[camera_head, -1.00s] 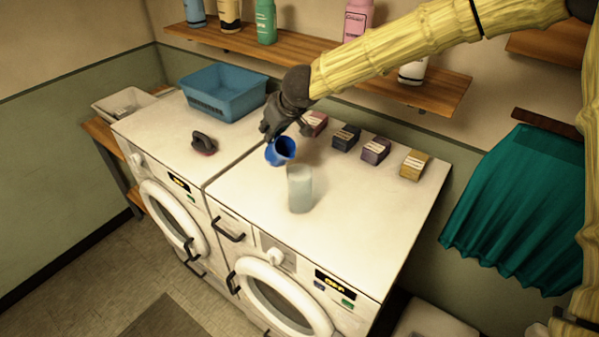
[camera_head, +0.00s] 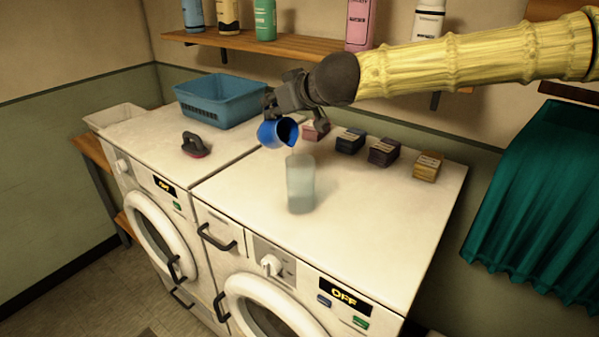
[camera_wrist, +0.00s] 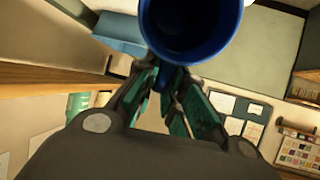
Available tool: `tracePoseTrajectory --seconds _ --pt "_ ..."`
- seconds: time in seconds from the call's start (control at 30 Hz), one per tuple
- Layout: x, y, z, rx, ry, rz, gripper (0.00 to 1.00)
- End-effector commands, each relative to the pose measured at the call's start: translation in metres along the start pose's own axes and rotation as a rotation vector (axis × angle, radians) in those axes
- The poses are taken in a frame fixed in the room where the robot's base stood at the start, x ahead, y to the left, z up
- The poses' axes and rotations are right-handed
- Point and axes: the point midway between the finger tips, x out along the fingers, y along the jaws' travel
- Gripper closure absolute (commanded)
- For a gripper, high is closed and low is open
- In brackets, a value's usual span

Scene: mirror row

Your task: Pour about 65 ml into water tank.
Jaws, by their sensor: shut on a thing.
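My gripper (camera_head: 296,117) is shut on a blue cup (camera_head: 272,134) and holds it above the right-hand machine's white top. In the head view the cup is tilted, its dark mouth facing right and toward a pale, translucent tank (camera_head: 300,186). The tank stands upright on the machine top, below and slightly right of the cup's mouth. A faint pale streak shows between cup mouth and tank; I cannot tell the level in either. In the wrist view the blue cup (camera_wrist: 190,52) fills the top middle, beyond the fingers, and its inside looks dark and blue. The tank is not seen there.
Several small boxes, one of them yellow (camera_head: 427,166), stand in a row behind the tank. A blue basket (camera_head: 222,103) and a dark brush-like thing (camera_head: 194,145) are on the left machine. A shelf (camera_head: 262,43) with bottles runs above. The top right of the tank is clear.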

Motion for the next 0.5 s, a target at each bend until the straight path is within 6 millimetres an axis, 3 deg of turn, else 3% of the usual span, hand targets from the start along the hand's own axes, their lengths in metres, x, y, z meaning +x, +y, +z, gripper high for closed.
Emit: tracePoseTrajectory --seconds 0.5 --pt "-0.0074 -0.0001 -0.0014 0.0 0.077 0.002 1.0"
